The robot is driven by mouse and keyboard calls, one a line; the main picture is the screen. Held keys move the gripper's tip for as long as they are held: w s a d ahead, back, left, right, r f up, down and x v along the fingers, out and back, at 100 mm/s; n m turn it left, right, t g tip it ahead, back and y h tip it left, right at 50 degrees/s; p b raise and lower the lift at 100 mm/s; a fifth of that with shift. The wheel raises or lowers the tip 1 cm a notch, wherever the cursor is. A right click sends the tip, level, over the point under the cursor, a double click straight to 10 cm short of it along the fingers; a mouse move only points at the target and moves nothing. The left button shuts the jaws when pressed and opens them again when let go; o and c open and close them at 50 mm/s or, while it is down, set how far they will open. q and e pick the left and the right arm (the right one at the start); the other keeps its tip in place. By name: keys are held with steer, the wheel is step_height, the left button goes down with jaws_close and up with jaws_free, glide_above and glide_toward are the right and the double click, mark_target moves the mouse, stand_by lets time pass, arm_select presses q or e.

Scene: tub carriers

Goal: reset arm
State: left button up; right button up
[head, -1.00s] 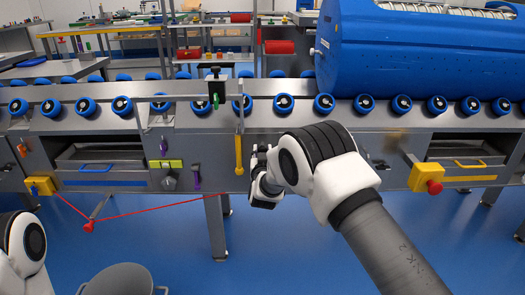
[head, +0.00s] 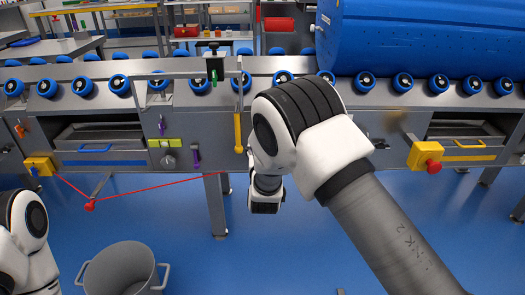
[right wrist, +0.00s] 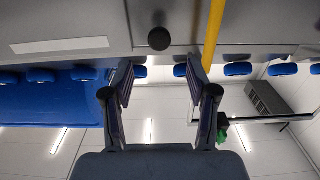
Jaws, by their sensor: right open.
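My right arm (head: 385,235) reaches in from the lower right in the head view, its wrist in front of the machine's front panel. The right gripper's fingers are hidden there behind the wrist. In the right wrist view the right gripper (right wrist: 160,75) has its two fingers spread apart with nothing between them. A round black knob (right wrist: 159,39) on the grey panel shows just beyond the fingertips. My left arm (head: 25,240) shows only in part at the lower left, and its gripper is out of view.
A steel roller conveyor (head: 290,120) with blue rollers spans the view, with a blue drum (head: 420,40) on it at right. A yellow handle (head: 238,132), a red emergency button (head: 433,164) and a red cord (head: 150,193) are on its front. A grey bucket (head: 122,270) stands on the floor.

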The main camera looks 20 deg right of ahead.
steer(key=s+d+f+g, duration=0.25)
steer(key=s+f, duration=0.35)
steer(key=f, duration=0.3)
steer(key=s+d+f+g, duration=0.2)
steer(key=s+d+f, duration=0.2)
steer(key=s+f, duration=0.3)
steer(key=s+f+n+g+y, duration=0.1)
steer(key=s+f+g, duration=0.3)
steer(key=s+f, duration=0.45)
steer(key=s+f+g+y, duration=0.2)
steer(key=s+f+g, duration=0.3)
steer(key=s, duration=0.7)
steer(key=s+a+f+n+g+y, duration=0.2)
steer(key=s+g, duration=0.1)
steer(key=s, duration=1)
step_height(320, 180, up, 30)
steer(key=p, duration=2.9)
steer(key=shift+s+a+g, duration=0.25)
steer(key=shift+s+g, duration=0.2)
steer(key=shift+c, duration=0.3)
